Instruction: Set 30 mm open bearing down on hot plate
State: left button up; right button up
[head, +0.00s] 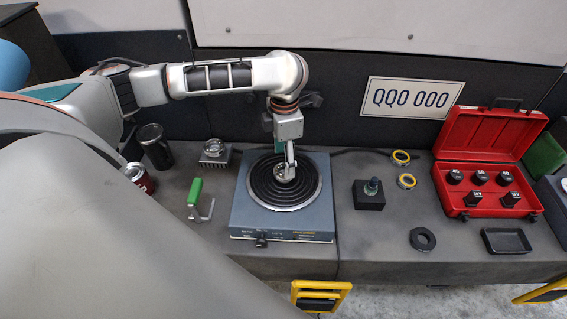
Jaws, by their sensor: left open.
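The hot plate (305,222) is a blue-grey box on the bench with a round black ringed heating surface and a front knob. My left gripper (286,175) points down over the middle of that surface, with its jaws open. A small metallic ring, apparently the 30 mm open bearing (282,176), shows at the fingertips at the centre of the plate. The fingers partly hide it, and I cannot tell whether they touch it. My right gripper is not in view.
Left of the plate are a green-handled tool (195,192), a finned block (214,153), a dark mug (155,146) and a can (139,178).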

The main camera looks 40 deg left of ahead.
pick_arm(q)
notch_tip(320, 180, up, 9)
jog(key=p, duration=0.2)
jog(key=shift+f, duration=0.15)
dwell(0.3)
jog(key=shift+s+f, duration=0.1)
jog(key=shift+s, duration=0.05)
